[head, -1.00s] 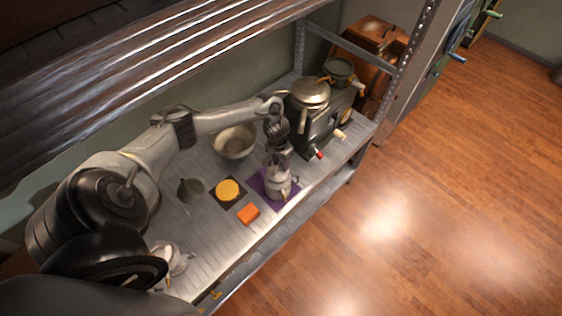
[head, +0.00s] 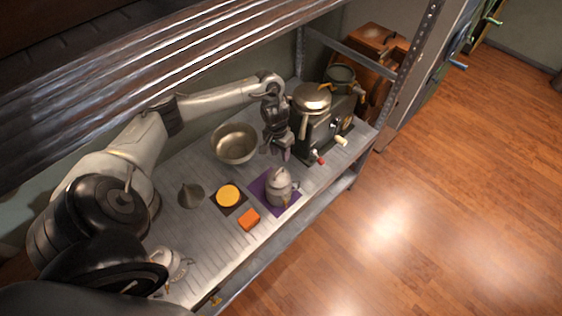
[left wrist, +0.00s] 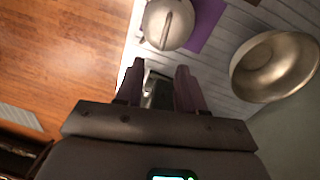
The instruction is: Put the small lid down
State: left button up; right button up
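A silver pot (head: 279,190) stands upright on a purple mat (head: 262,184). Its domed top, which looks like the small lid (head: 281,174), sits on it; the pot's rounded top with a dark bar also shows in the left wrist view (left wrist: 168,25). My left gripper (head: 276,153) hangs fingers down behind the pot, apart from it. In the left wrist view, the fingers of this gripper (left wrist: 158,80) are spread with nothing held between them.
A metal bowl (head: 234,144) stands behind the mat. A yellow disc (head: 228,195) on a dark square, an orange block (head: 249,219) and a grey cone (head: 190,194) lie to the left. A dark machine (head: 318,130) stands close to the right. The shelf's front edge is near the pot.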

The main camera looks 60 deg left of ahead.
pick_arm(q)
jog(key=w+d+f+m+t, duration=0.1)
jog(key=d+f+m, duration=0.2)
jog(key=d, duration=0.5)
jog(key=w+d+f+m+t, duration=0.1)
jog(key=d+f+m+t, duration=0.15)
jog(key=d, duration=0.55)
jog(key=s+d+r+m+t, duration=0.1)
jog(key=s+d+r, duration=0.1)
jog(key=d, duration=0.5)
jog(key=s+d+r+m+t, duration=0.1)
jog(key=s+d+r, duration=0.1)
jog(key=d, duration=0.5)
jog(key=shift+s+d+r, duration=0.2)
jog(key=shift+s+r, duration=0.2)
jog(key=shift+s, duration=0.2)
jog(key=shift+o, duration=0.3)
jog(key=s+a+r+g, duration=0.2)
jog(key=s+a+r, duration=0.1)
jog(key=s, duration=0.8)
jog(key=shift+s+r+n+y, duration=0.35)
jog(key=shift+r+y, duration=0.05)
jog(key=shift+r, duration=0.15)
jog(key=shift+g, duration=0.25)
